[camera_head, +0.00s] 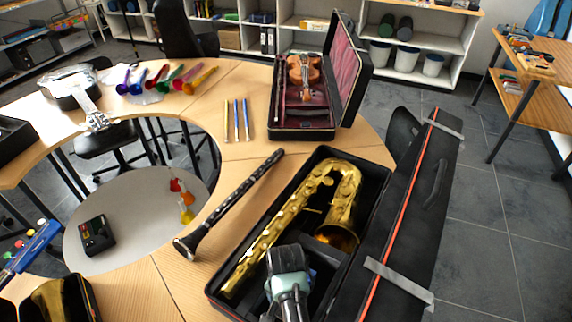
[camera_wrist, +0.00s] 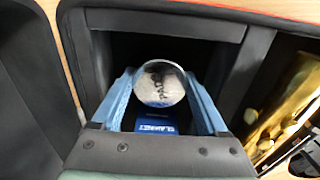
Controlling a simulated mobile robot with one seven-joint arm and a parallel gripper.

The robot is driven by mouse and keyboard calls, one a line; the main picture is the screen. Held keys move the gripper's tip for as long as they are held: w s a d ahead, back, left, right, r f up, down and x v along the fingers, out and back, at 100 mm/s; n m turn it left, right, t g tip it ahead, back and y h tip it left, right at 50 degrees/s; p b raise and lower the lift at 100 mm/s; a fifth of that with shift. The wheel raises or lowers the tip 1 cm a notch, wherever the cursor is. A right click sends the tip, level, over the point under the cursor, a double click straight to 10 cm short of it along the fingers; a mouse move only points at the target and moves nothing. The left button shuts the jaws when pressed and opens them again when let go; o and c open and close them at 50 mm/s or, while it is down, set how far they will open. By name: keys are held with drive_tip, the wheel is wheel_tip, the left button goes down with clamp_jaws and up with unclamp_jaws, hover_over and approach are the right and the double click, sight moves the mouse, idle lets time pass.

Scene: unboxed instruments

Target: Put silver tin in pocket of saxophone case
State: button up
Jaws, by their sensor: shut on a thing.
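The silver tin (camera_wrist: 160,83) is round and shiny with dark lettering on its face. My gripper (camera_wrist: 163,95) has its blue fingers shut on the tin's two sides. In the wrist view the tin is over the dark pocket (camera_wrist: 205,52) of the saxophone case; I cannot tell whether it touches the floor. A blue box (camera_wrist: 157,124) with white lettering shows between the fingers, below the tin in the picture. In the head view the open case (camera_head: 376,187) holds a gold saxophone (camera_head: 268,240). My gripper (camera_head: 287,258) is over the case's near part, and the tin is hidden there.
The open case lid (camera_head: 412,215) stands to the right. A clarinet (camera_head: 235,202) lies on the table left of the case. An open violin case (camera_head: 305,134) is behind it. Three coloured sticks (camera_head: 237,120) lie nearby. Bare table shows left of the case.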

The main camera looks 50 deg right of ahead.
drive_tip(key=shift+f, duration=0.15)
drive_tip(key=o, duration=1.3)
drive_tip(key=shift+c, duration=0.2)
wheel_tip(320, 180, up, 12)
